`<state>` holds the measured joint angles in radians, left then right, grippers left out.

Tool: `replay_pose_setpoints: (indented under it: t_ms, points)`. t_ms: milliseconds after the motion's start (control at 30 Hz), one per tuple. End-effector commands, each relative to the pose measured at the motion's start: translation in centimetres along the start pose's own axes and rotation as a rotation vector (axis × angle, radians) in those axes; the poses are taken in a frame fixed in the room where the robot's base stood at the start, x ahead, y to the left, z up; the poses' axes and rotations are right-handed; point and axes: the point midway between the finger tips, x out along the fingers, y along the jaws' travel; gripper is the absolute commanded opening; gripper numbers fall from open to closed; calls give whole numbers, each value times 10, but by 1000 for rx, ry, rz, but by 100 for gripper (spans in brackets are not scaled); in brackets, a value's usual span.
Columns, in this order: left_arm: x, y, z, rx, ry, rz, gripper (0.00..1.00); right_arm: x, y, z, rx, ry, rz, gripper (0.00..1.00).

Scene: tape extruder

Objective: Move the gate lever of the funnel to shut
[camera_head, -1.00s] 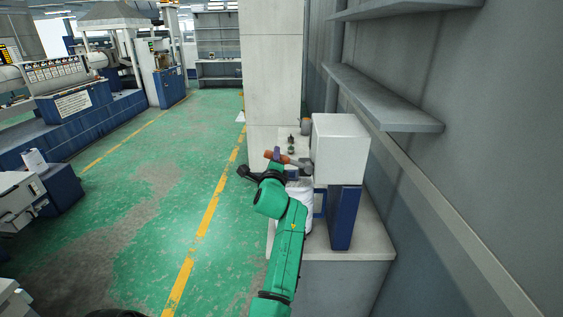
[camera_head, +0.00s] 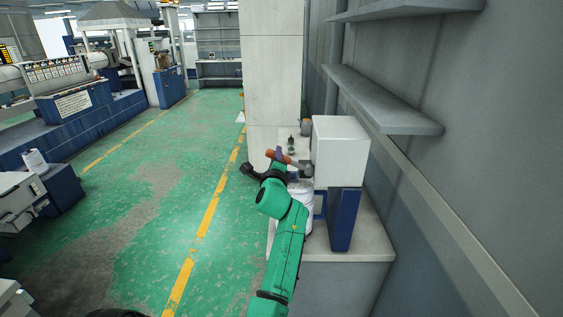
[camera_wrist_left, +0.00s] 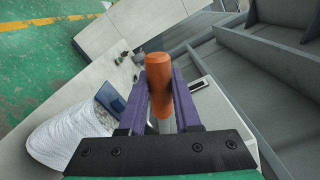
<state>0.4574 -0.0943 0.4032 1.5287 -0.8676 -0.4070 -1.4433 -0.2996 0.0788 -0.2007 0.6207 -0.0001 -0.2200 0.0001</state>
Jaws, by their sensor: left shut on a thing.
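The gate lever shows as an orange handle (camera_head: 290,158) beside the white box-shaped unit (camera_head: 340,150). A grey part (camera_head: 304,167) joins its right end near that unit. My left gripper (camera_head: 280,156) is shut on the handle. In the left wrist view the orange handle (camera_wrist_left: 158,80) stands between the two purple fingers of my left gripper (camera_wrist_left: 160,92), with a pale shaft below it. The funnel's gate and opening are not clearly seen, so I cannot tell how far the gate is shut. My right gripper is out of view.
A white sack-like container (camera_head: 302,190) stands under my left wrist, beside a blue panel (camera_head: 343,217). Small items (camera_head: 291,145) lie behind on the grey bench (camera_head: 350,270). Wall shelves (camera_head: 385,100) overhang on the right. The green floor (camera_head: 150,230) is open on the left.

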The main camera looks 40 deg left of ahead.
Motion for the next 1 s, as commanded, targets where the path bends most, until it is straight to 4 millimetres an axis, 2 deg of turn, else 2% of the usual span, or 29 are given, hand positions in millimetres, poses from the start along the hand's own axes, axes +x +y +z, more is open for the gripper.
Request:
replay_pose_setpoints:
  t_ms: [33,200,333,633,1000]
  points:
    - [0,-11,1,39,2,-5,0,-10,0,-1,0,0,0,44]
    - [0,-26,0,168,2,-5,0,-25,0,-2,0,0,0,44]
    - [0,-30,-2,224,1,-4,0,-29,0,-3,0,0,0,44]
    - [0,-30,-2,236,1,-4,0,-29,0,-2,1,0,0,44]
    - [0,-61,-13,502,3,-4,0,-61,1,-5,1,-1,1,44]
